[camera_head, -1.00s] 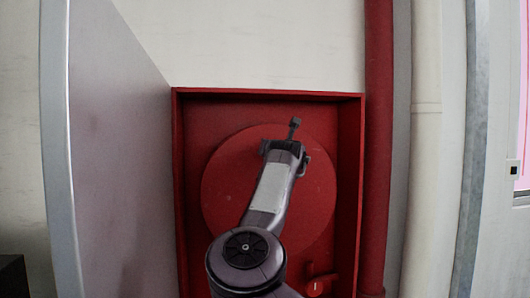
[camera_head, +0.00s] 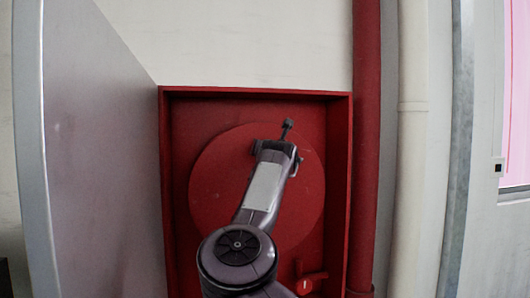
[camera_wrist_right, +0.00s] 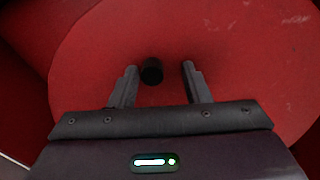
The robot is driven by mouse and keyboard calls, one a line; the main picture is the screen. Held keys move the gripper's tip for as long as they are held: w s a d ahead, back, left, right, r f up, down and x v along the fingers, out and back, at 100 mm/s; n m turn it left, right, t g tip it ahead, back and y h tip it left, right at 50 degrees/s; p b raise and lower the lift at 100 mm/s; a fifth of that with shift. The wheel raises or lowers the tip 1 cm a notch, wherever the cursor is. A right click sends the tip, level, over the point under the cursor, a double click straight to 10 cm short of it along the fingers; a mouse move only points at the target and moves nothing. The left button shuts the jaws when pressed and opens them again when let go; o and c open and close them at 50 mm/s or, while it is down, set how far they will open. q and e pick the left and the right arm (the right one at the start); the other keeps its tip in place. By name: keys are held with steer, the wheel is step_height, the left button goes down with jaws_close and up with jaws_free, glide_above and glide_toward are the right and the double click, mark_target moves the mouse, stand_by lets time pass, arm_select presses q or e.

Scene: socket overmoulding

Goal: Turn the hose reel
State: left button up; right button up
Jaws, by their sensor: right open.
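The red round hose reel (camera_head: 215,180) sits in an open red cabinet (camera_head: 345,180) on the wall. In the right wrist view the reel face (camera_wrist_right: 230,60) fills most of the picture. A short dark handle (camera_wrist_right: 152,70) stands out from the reel. It shows between the two fingers of my right gripper (camera_wrist_right: 159,78), closer to the left finger. The fingers are apart and not closed on it. In the head view the dark handle (camera_head: 287,128) shows just above the end of my right arm, which hides the middle of the reel. My left gripper is not in view.
A grey door panel (camera_head: 95,150) stands open on the left of the cabinet. A red pipe (camera_head: 366,150) and a white pipe (camera_head: 415,180) run down on the right. A red valve lever (camera_head: 308,283) is at the cabinet's lower right.

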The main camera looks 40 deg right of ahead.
steer(key=b+v, duration=0.4)
steer(key=v, duration=0.4)
steer(key=shift+d, duration=0.1)
stand_by(0.3)
